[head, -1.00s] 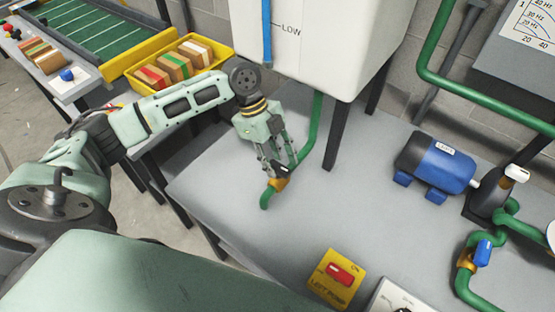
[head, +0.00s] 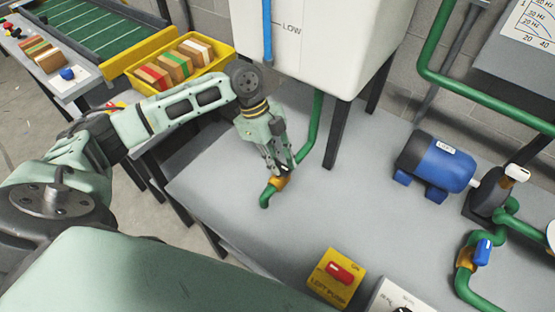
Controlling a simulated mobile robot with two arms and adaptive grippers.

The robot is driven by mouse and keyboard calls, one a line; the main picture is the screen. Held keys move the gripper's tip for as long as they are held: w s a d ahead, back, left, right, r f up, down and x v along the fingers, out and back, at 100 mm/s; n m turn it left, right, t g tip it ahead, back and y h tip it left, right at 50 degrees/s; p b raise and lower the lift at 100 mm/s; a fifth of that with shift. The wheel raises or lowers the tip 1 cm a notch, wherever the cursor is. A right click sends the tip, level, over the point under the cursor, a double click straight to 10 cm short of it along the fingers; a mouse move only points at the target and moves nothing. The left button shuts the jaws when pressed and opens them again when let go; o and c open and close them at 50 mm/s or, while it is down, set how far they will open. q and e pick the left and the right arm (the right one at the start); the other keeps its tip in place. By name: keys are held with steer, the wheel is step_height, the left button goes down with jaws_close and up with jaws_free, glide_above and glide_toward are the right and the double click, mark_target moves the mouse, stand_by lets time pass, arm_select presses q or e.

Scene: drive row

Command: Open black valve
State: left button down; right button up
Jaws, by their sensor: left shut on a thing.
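A green pipe (head: 313,128) comes down from the white tank (head: 335,45) and ends in an open elbow on the grey table. A brass valve body (head: 279,183) sits on this pipe near its end. My left gripper (head: 283,170) is shut at the top of this valve. Its fingers cover most of the handle, so the handle's colour and angle are hard to see. My right gripper is not in view.
A blue motor (head: 436,164) with a pump stands on the table to the right, by green pipes and a blue-handled valve (head: 482,252). A yellow switch box (head: 337,277) with a red switch is at the front. The table between is clear.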

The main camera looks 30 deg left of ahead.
arm_select(q)
steer(key=n+p, duration=0.2)
steer(key=p, duration=0.1)
steer(key=n+t+p, duration=0.1)
steer(key=n+p, duration=0.1)
steer(key=p, duration=0.1)
steer(key=n+t+p, duration=0.1)
steer(key=n+p, duration=0.1)
steer(key=p, duration=0.1)
steer(key=shift+s+r, duration=0.2)
steer(key=shift+r, duration=0.15)
steer(key=shift+f+n+t+y+p, duration=0.15)
steer(key=shift+n+t+p, duration=0.15)
steer(key=shift+n+p, duration=0.4)
steer(key=shift+f+n+t+y+p, duration=0.15)
steer(key=shift+n+t+p, duration=0.15)
steer(key=shift+n+p, duration=0.35)
steer(key=c, duration=1.6)
jaws_free()
steer(key=shift+o, duration=0.2)
steer(key=v, duration=1.2)
steer(key=shift+d, duration=0.1)
